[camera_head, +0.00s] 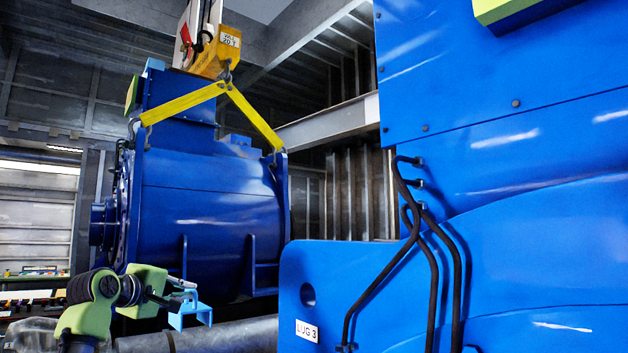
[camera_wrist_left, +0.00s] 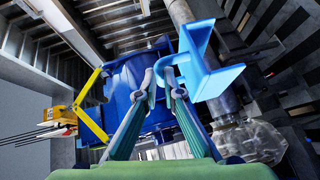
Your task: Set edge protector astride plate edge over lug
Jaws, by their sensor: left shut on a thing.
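The edge protector (camera_head: 190,313) is a light blue, channel-shaped piece. My left gripper (camera_head: 181,292) is shut on it and holds it in the air, left of the blue plate. In the left wrist view the edge protector (camera_wrist_left: 215,80) sits at the fingertips of the left gripper (camera_wrist_left: 160,78), to their right. The blue plate (camera_head: 340,270) stands right of centre in the head view, with a round lug hole (camera_head: 308,294) near its left edge and a white "LUG 3" label (camera_head: 307,330) below. The protector is clear of the plate. My right gripper is not in view.
A large blue motor (camera_head: 210,210) hangs by yellow slings (camera_head: 185,103) from a yellow hook block (camera_head: 216,52). A grey pipe (camera_head: 225,337) runs below the protector. Black hoses (camera_head: 405,240) run down in front of the blue machine. Open space lies between protector and plate.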

